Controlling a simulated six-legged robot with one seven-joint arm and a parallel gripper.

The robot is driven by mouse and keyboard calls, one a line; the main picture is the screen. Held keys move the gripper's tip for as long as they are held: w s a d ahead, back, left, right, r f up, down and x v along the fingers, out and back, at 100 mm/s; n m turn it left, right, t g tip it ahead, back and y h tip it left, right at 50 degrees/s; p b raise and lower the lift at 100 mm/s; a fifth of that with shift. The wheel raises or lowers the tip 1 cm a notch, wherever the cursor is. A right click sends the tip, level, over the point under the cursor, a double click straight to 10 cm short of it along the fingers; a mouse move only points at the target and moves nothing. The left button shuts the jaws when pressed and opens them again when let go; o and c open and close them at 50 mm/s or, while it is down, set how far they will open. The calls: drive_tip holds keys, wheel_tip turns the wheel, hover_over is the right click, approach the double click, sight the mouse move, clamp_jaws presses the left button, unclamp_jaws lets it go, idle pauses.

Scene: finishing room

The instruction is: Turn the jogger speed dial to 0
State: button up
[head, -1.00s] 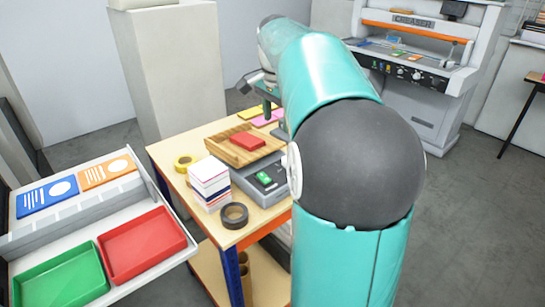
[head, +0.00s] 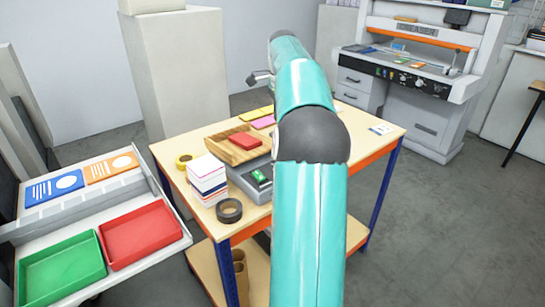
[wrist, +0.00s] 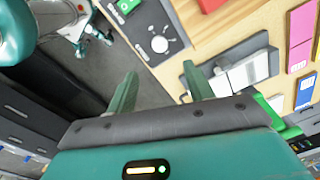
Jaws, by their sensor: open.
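The jogger (head: 248,178) stands on the wooden-topped table, a grey machine with a wooden tray (head: 226,149) holding a red block. Its green switch (head: 260,176) shows in the head view, where the dial cannot be made out. In the wrist view, the jogger's dark panel (wrist: 149,30) is at the top, with the green switch at its edge and a round pale dial (wrist: 160,44) with marks around it. The dial's setting is too small to read. My gripper (wrist: 161,84) is open and empty, its fingers apart and below the dial in the picture, not touching it.
On the table (head: 377,134) are a paper stack (head: 207,182), black tape (head: 229,211), yellow tape (head: 184,160) and coloured cards. A rack with red (head: 142,234) and green (head: 60,270) trays stands left. A creaser machine (head: 415,60) stands behind right. Grey floor is open at right.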

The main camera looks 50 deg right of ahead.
drive_tip(key=f, duration=1.3)
drive_tip(key=shift+d+f, duration=0.4)
drive_tip(key=shift+c, duration=0.2)
drive_tip(key=c, duration=0.9)
